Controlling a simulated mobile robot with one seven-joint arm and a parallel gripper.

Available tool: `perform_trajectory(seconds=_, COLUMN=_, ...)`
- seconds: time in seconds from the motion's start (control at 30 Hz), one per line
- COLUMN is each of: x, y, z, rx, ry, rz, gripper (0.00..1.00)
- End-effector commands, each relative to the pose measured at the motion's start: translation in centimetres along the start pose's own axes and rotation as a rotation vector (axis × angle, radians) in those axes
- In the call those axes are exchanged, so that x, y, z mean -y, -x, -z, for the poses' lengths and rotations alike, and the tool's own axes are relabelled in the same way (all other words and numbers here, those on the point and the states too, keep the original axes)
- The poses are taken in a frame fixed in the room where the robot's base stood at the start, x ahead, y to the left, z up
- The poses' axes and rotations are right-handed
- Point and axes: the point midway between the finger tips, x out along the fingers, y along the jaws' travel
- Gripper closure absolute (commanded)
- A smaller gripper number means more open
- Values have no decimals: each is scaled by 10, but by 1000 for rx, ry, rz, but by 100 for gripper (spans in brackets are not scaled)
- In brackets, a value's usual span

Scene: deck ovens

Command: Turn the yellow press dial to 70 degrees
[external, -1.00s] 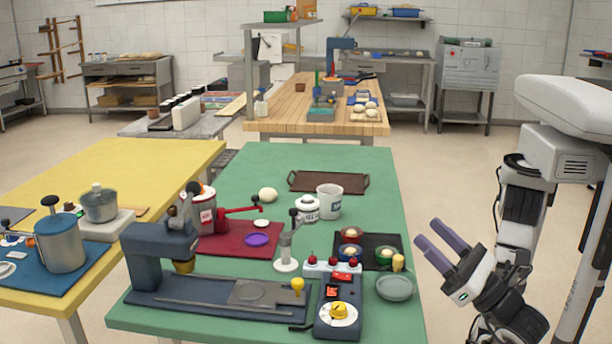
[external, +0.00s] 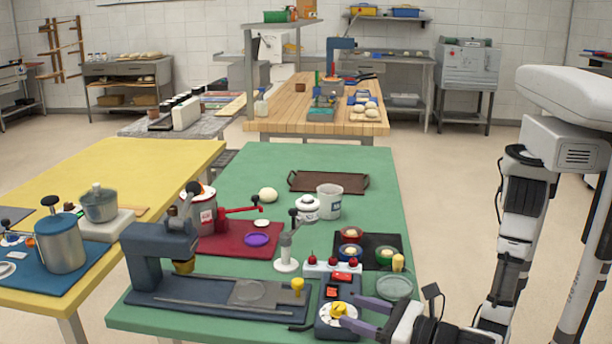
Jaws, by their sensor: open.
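The yellow press dial (external: 338,309) sits on a white round plate at the near end of a dark blue control box (external: 342,288), at the front edge of the green table. My gripper (external: 360,313) comes in low from the right. Its two purple-grey fingers are apart and point left at the dial. The finger tips are beside or around the dial; I cannot tell whether they touch it. The fingers hide the right part of the dial plate. The dark blue press (external: 160,250) stands left of the control box.
A row of red buttons (external: 332,264) is just behind the control box. A yellow knob (external: 297,286) stands at its left. A glass dish (external: 394,286) and a dark tray with small bowls (external: 368,243) lie behind my gripper.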

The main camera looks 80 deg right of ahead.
Motion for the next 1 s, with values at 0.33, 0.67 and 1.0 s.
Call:
perform_trajectory(seconds=0.33, x=0, y=-30, z=0, rx=1, ry=0, rz=-2, gripper=50)
perform_trajectory(seconds=0.67, x=0, y=-30, z=0, rx=1, ry=0, rz=-2, gripper=62)
perform_trajectory(seconds=1.0, x=0, y=-30, z=0, rx=1, ry=0, rz=0, gripper=94)
